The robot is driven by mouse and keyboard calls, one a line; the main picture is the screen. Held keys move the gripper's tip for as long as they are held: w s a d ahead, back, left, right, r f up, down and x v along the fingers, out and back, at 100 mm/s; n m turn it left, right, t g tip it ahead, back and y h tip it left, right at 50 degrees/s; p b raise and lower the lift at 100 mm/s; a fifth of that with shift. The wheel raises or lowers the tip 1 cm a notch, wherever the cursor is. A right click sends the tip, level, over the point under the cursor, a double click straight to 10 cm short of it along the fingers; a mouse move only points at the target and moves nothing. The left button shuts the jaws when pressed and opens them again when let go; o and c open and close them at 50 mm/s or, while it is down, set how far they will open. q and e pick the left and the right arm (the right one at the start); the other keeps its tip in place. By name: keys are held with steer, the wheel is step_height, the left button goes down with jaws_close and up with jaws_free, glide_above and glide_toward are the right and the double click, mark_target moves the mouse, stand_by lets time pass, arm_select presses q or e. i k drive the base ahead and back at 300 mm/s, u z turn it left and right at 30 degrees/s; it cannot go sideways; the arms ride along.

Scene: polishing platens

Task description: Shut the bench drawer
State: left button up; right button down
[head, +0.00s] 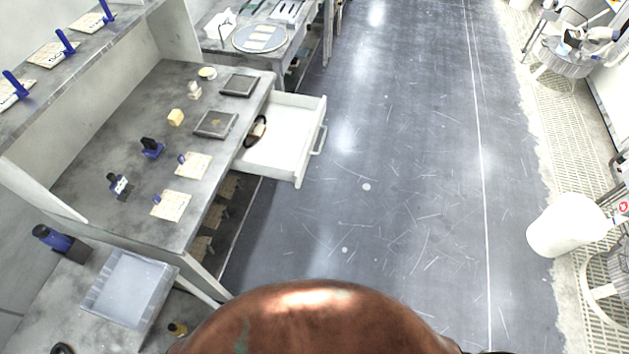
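The bench drawer (283,140) is pulled out from the right side of the grey bench (115,95). It is white and open-topped, with a bar handle (319,140) on its outer front. A dark and tan object (256,131) lies inside the drawer at the bench end. Neither of my grippers shows in the head view, and nothing is touching the drawer.
The bench top holds dark square plates (215,124), a yellow block (175,117), small blue items and labelled cards. A clear tray (127,288) sits at the lower left. Open grey floor (400,180) lies right of the drawer.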

mark_target(294, 121)
steer(key=k, duration=0.65)
steer(key=z, duration=0.55)
steer(key=i, duration=1.25)
steer(key=u, duration=0.7)
